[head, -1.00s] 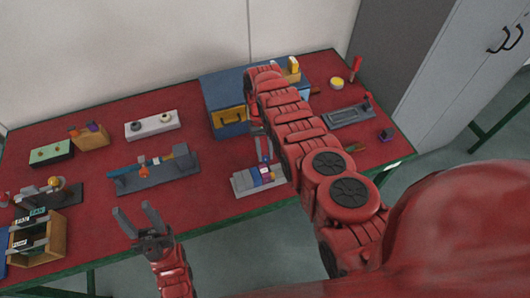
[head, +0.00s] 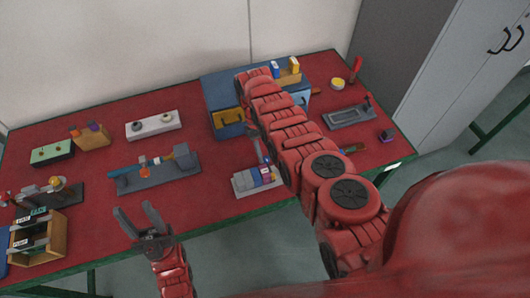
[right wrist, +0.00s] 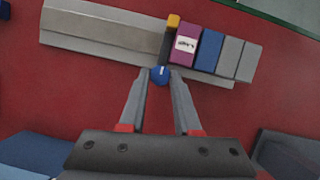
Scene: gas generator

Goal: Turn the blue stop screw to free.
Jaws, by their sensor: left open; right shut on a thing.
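The blue stop screw (right wrist: 160,75) is a small round knob with a pale mark near its top in the right wrist view. It sits at the edge of a grey fixture (right wrist: 100,33), beside a purple labelled block (right wrist: 185,44) and a blue block (right wrist: 207,51). My right gripper (right wrist: 160,77) is shut on the screw, one fingertip on each side. In the head view the fixture (head: 243,184) stands near the table's front edge, and my right gripper (head: 264,161) reaches it from behind; the screw is hard to make out there. My left gripper (head: 144,222) is open and empty over the front edge.
A blue cabinet (head: 222,92) stands behind the fixture. A grey fixture with a blue bar (head: 160,178) lies to the left, and a wooden box (head: 57,238) at the front left. A grey tray (head: 348,117) lies right. Bare red tabletop surrounds the fixture.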

